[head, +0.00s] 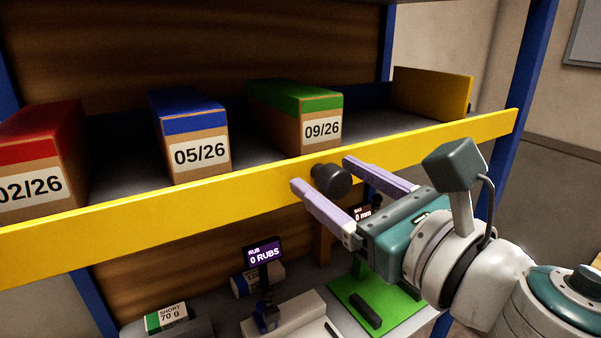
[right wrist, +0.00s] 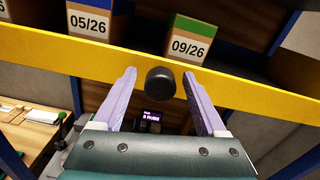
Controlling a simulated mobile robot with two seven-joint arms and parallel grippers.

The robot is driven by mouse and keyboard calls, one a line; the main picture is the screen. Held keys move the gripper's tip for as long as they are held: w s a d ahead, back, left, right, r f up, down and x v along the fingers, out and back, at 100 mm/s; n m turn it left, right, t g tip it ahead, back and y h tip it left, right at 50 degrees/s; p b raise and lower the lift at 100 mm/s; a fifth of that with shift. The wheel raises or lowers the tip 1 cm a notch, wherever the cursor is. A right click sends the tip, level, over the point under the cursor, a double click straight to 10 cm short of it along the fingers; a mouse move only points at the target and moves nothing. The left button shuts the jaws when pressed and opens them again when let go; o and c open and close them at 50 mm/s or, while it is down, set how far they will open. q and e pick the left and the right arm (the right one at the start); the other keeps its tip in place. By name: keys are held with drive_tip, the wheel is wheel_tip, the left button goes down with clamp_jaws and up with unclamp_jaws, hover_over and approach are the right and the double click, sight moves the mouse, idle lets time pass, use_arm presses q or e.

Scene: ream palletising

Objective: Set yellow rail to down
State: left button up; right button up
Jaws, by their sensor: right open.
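The yellow rail (head: 230,190) runs across the front of the shelf, in front of the boxes, and also crosses the right wrist view (right wrist: 235,86). A black round knob (head: 331,181) sticks out from the rail's face. My right gripper (head: 322,173) is open, with its two lilac fingers on either side of the knob. In the right wrist view the knob (right wrist: 160,83) lies between the fingertips, with a gap visible on both sides. The left gripper is not in view.
On the shelf behind the rail stand a red box (head: 38,160), a blue box (head: 192,137) and a green box (head: 297,113). A yellow panel (head: 432,92) is at the right end. Below are a small display (head: 263,252) and a green plate (head: 385,312).

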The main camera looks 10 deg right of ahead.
drive_tip(key=shift+c, duration=0.3)
clamp_jaws()
idle(0.3)
idle(0.8)
